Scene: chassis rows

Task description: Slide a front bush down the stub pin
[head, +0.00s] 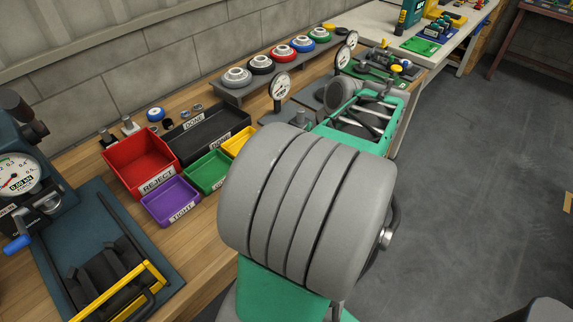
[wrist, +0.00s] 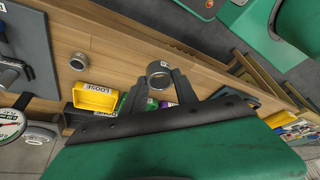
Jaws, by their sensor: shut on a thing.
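In the wrist view my gripper (wrist: 160,80) is shut on a short grey metal ring, the bush (wrist: 158,68), held at the fingertips above the wooden bench. Its open bore shows. Another grey ring-shaped piece (wrist: 79,62) stands on the bench to the left, apart from the gripper. I cannot tell for sure which part is the stub pin; a dark grey plate with metal fittings (wrist: 35,50) lies at the far left. In the head view my arm's grey ribbed joint hides the gripper and the held bush.
In the head view, a red REJECT bin (head: 140,160), a purple TIGHT bin (head: 170,201), a green bin (head: 208,172) and a black DONE tray (head: 210,132) stand on the bench. Dial gauges (head: 280,85) stand behind my arm. A press (head: 25,180) is at left.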

